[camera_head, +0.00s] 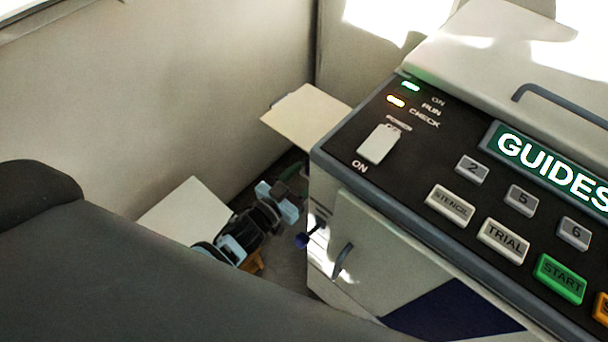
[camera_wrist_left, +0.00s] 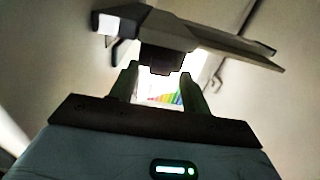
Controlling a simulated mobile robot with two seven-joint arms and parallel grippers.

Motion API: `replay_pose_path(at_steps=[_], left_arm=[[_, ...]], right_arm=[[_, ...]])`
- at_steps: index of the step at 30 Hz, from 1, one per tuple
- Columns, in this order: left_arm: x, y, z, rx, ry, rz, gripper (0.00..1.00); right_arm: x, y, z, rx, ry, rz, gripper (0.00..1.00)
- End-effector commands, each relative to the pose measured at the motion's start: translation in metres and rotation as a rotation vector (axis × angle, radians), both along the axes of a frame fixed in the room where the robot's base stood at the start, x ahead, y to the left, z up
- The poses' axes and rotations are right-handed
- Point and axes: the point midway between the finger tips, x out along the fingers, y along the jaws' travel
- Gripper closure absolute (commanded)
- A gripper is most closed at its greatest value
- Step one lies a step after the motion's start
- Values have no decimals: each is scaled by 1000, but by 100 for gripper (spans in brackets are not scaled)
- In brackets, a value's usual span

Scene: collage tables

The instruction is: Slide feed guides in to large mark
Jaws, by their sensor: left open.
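The machine (camera_head: 420,190) fills the right of the head view; its green display reads GUIDES. A cream tray (camera_head: 305,117) sticks out from its left side. I cannot make out the feed guides or a large mark there. In the left wrist view, my left gripper (camera_wrist_left: 160,73) is open, its two fingers apart. A dark block (camera_wrist_left: 162,58) under a grey plate (camera_wrist_left: 205,35) shows at the gap between the fingertips; I cannot tell whether they touch it. Black and light-blue parts low beside the machine look like my left arm. My right gripper is not in view.
The panel has a white switch (camera_head: 379,144), a green START button (camera_head: 560,278) and lit green and orange lamps. A second cream plate (camera_head: 187,212) sits lower left near the wall (camera_head: 190,80). The gap between wall and machine is narrow.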

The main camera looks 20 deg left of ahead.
Motion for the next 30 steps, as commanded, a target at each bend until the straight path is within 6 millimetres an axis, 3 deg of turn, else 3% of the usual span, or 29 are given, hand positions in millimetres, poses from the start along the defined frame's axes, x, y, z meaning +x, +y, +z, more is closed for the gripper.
replay_pose_path(at_steps=[10, 21, 30], left_arm=[[5, -2, 0, 0, 1, 0, 53], [5, -2, 0, 0, 1, 0, 100], [10, -4, 0, 0, -1, 0, 100]], right_arm=[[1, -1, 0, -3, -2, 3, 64], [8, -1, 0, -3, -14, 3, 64], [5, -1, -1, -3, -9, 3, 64]])
